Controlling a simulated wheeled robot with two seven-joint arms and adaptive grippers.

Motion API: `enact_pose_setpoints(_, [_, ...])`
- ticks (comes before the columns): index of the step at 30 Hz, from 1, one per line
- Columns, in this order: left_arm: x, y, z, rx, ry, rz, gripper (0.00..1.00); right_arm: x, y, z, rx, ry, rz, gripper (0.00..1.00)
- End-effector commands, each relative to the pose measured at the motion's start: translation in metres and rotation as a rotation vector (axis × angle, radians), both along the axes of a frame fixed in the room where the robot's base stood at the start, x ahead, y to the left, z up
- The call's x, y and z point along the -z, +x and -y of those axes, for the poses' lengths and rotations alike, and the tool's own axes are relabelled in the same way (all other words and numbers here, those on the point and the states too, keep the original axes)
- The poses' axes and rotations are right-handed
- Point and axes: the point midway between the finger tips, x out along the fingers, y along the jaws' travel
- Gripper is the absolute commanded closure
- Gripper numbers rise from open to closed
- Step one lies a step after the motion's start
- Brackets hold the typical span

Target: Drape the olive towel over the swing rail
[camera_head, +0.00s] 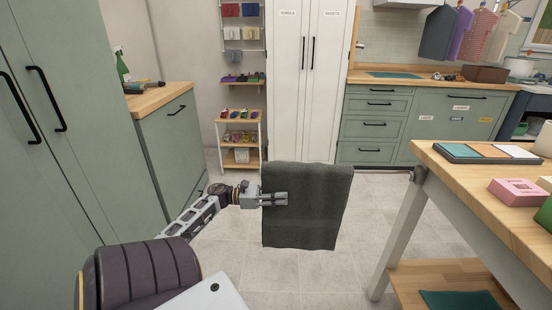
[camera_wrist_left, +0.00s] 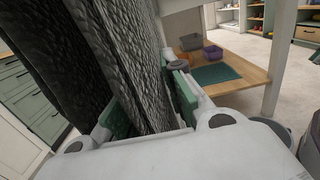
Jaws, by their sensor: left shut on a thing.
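A dark grey-green towel (camera_head: 308,220) hangs down in front of me, over open floor. My left gripper (camera_head: 280,199) is shut on it near its left edge, partway below the top. In the left wrist view the dark, ribbed towel (camera_wrist_left: 118,55) stands between the green-padded fingers of the left gripper (camera_wrist_left: 150,115) and fills much of the picture. The towel's far side is hidden. I cannot make out a swing rail in either view. My right gripper is not in view.
A wooden-topped table (camera_head: 455,170) stands at the right with a colour-swatch tray (camera_head: 485,152) and a pink box (camera_head: 518,192). Green cabinets line the left. White-tiled floor (camera_head: 225,255) is clear around the towel. A small shelf cart (camera_head: 240,163) stands behind.

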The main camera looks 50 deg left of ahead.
Motion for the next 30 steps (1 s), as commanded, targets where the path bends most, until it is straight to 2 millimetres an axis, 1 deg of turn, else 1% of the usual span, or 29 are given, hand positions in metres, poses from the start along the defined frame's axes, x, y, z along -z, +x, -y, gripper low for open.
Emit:
enact_pose_setpoints(1, [-0.004, 0.002, 0.002, 0.001, 0.0, 0.006, 1.0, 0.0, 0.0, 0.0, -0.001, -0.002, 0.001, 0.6])
enact_pose_setpoints(14, [-0.004, 0.018, 0.015, 0.001, -0.001, 0.007, 1.0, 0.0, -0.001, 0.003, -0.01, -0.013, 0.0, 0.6])
enact_pose_setpoints(30, [-0.004, 0.037, 0.031, 0.001, -0.001, 0.007, 1.0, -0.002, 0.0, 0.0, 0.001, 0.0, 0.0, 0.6])
